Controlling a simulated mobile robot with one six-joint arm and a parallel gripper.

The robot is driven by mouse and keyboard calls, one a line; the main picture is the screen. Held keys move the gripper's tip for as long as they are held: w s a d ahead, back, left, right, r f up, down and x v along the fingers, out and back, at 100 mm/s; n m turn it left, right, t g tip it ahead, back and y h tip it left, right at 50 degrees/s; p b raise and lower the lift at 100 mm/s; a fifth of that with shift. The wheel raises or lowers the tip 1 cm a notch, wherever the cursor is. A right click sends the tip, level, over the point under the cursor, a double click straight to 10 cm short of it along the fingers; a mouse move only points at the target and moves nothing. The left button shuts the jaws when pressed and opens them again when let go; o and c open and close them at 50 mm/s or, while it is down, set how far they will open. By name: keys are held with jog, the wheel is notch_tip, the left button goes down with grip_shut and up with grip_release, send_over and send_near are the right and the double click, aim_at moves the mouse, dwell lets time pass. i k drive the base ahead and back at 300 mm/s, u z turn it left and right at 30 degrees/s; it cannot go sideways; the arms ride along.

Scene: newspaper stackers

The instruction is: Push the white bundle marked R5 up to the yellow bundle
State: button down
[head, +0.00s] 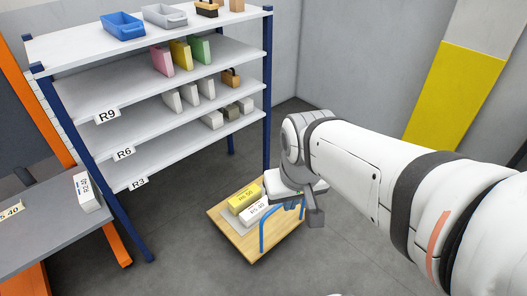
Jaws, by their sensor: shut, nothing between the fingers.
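The yellow bundle (241,196) lies on a light sheet on a small wooden cart. A white bundle (254,213) lies just in front of it, roughly parallel; I cannot tell whether they touch. Its printed mark is small and seems to start with R5. My gripper (316,219) is shut and empty, at the right side of the cart, to the right of the white bundle. Its fingers point down. How high they are above the cart is unclear, and my wrist hides the cart's far right part.
The wooden cart (233,239) has a blue handle (262,236) at its front right. A shelf rack (85,145) stands behind, holding bins and coloured bundles. A grey table (50,215) at left holds another labelled white bundle (87,193). The floor in front is clear.

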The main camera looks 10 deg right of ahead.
aim_at(255, 212)
jog(key=z, duration=0.1)
jog(key=i, duration=1)
jog(key=z, duration=0.1)
